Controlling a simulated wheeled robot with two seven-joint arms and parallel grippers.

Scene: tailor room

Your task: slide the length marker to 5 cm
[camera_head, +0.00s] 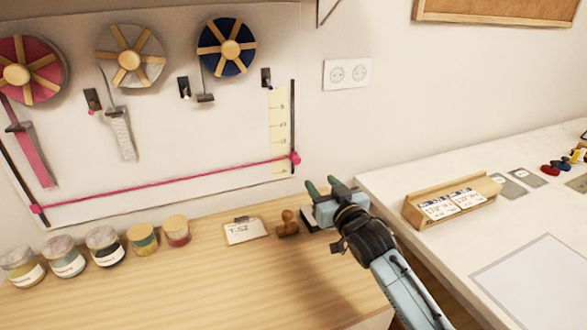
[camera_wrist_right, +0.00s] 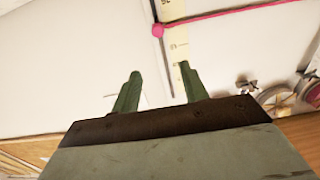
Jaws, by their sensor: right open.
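The length marker is a pink knob (camera_head: 295,158) on a dark vertical rail (camera_head: 292,120) at the right of the white wall board. A pink ribbon (camera_head: 170,180) runs from it to a lower pink knob (camera_head: 37,209) on the left rail. A pale yellow scale strip (camera_head: 278,125) stands beside the right rail; its numbers are too small to read surely. My right gripper (camera_head: 322,188) is open and empty, below and right of the marker, apart from it. In the right wrist view the marker (camera_wrist_right: 158,31) lies beyond the open fingers (camera_wrist_right: 160,85). My left gripper is out of view.
Ribbon spools (camera_head: 130,58) hang on the board. Several jars (camera_head: 103,245), a T-52 card (camera_head: 245,231) and a wooden stamp (camera_head: 288,224) stand on the wooden table below. A white table (camera_head: 400,180) with a wooden card holder (camera_head: 452,203) is at right.

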